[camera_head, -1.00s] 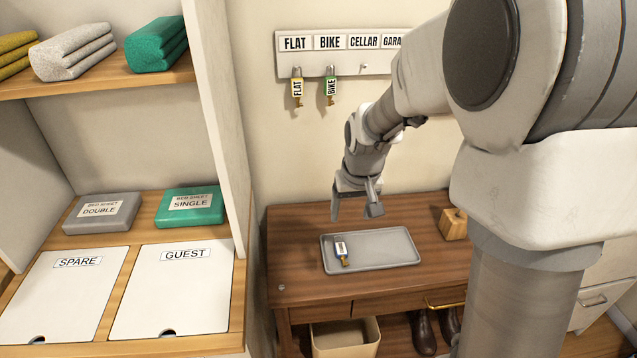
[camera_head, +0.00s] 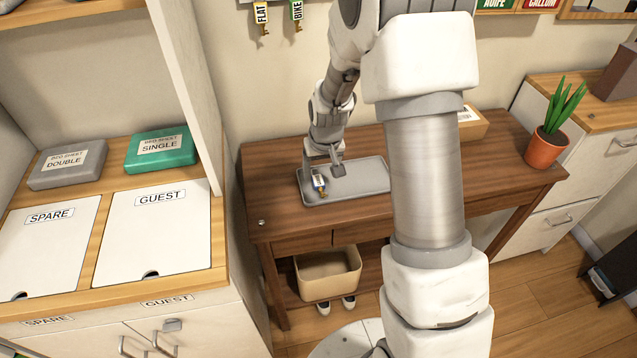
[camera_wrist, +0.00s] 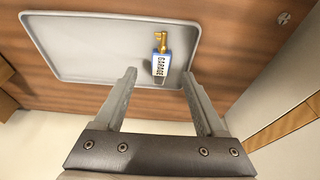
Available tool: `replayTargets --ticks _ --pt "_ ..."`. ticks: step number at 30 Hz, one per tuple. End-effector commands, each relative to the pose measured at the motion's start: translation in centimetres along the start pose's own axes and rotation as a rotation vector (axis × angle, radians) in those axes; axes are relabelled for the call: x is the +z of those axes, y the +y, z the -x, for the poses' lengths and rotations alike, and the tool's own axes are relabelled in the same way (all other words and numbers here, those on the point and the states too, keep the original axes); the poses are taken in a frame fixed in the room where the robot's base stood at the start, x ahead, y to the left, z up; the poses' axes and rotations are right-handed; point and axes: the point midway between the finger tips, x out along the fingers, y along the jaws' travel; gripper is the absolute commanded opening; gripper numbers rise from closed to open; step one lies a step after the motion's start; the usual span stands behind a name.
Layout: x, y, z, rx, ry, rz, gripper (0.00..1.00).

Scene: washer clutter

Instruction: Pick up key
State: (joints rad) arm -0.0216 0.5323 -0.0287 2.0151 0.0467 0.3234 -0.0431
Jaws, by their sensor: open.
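The key (camera_wrist: 161,38) is brass with a blue-edged tag reading GARAGE, and it lies on a grey tray. In the head view the key (camera_head: 320,184) lies near the tray's left end. The tray (camera_head: 362,184) rests on the wooden table, and its bare surface also shows in the wrist view (camera_wrist: 90,45). My gripper (camera_head: 324,163) is just above the tray's left part, close to the key. In the wrist view my gripper (camera_wrist: 160,85) has its fingers apart with nothing between them, and the key appears beyond the fingertips, toward the right finger.
Keys tagged FLAT (camera_head: 261,14) and BIKE (camera_head: 297,12) hang on the wall. A potted plant (camera_head: 546,146) stands at the table's right end. A cardboard box (camera_head: 473,123) is at the back. A shelf unit (camera_head: 218,150) stands close on the left. A bin (camera_head: 328,275) sits below.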

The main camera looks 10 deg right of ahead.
Motion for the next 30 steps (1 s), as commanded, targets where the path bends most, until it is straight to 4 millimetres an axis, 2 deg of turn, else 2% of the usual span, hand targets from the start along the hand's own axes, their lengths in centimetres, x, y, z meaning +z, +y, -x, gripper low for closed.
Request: replayTargets --ticks 9,20,30 --pt "-0.2 -0.1 -4.2 0.000 -0.003 0.000 0.72" --pt "-0.2 -0.1 -4.8 0.000 0.000 0.000 0.71" --pt "-0.2 -0.1 -4.8 0.000 0.000 0.000 0.10"
